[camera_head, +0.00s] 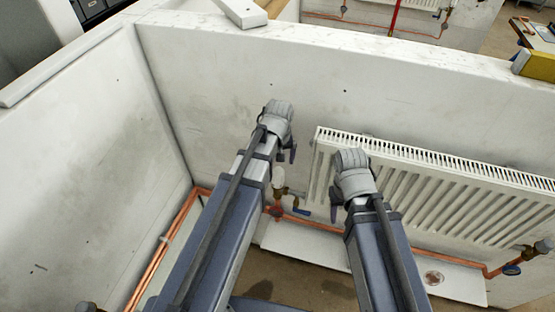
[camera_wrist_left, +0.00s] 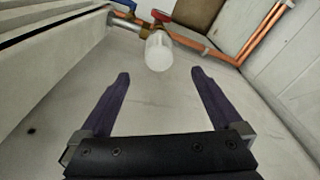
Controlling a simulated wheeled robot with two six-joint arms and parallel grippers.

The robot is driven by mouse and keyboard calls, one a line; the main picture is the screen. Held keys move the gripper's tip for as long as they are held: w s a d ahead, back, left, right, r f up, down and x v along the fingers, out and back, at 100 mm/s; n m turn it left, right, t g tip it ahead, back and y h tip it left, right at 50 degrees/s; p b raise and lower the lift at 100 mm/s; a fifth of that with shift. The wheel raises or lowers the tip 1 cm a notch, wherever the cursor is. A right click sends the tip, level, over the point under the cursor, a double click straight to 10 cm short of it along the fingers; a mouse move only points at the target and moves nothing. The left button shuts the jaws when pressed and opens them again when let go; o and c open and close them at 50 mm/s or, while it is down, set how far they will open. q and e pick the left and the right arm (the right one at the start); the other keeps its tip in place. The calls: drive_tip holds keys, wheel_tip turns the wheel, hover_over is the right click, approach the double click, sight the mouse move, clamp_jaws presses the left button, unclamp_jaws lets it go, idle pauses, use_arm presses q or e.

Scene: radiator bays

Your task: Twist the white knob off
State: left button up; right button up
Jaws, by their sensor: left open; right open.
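The white knob (camera_head: 278,176) sits on the brass valve (camera_head: 281,191) at the radiator's lower left corner, partly hidden by my left arm. In the left wrist view the knob (camera_wrist_left: 159,52) is on its valve, just beyond the fingertips and roughly centred between them. My left gripper (camera_wrist_left: 160,74) is open and empty, with its fingers apart and pointing toward the knob. In the head view my left gripper (camera_head: 285,150) is above the knob. My right gripper (camera_head: 347,200) is open in front of the radiator's left end; nothing shows in it.
The white ribbed radiator (camera_head: 450,190) hangs on the back wall. Copper pipes (camera_head: 165,245) run along the wall base. A blue handle (camera_head: 302,211) and a red handle (camera_wrist_left: 161,16) are close to the knob. Another valve (camera_head: 541,247) is at the far right. The left wall is bare.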

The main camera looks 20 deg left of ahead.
sight(278, 178)
use_arm(q)
drive_tip(key=shift+m, duration=0.3)
drive_tip(key=shift+c, duration=0.9)
drive_tip(key=m, duration=0.3)
drive_tip(key=shift+f+b, duration=0.35)
drive_tip(key=shift+b, duration=0.05)
drive_tip(key=m, duration=0.3)
drive_tip(key=shift+f+m+g, duration=0.2)
drive_tip(key=shift+m+g, duration=0.1)
drive_tip(key=shift+g, duration=0.1)
drive_tip(key=m, duration=0.2)
drive_tip(key=shift+s+f+m+h+b, duration=0.1)
drive_tip(key=shift+s+m+h+b, duration=0.05)
drive_tip(key=shift+m+h+b, duration=0.15)
wheel_tip(278, 178, down, 8)
drive_tip(key=b, duration=0.8)
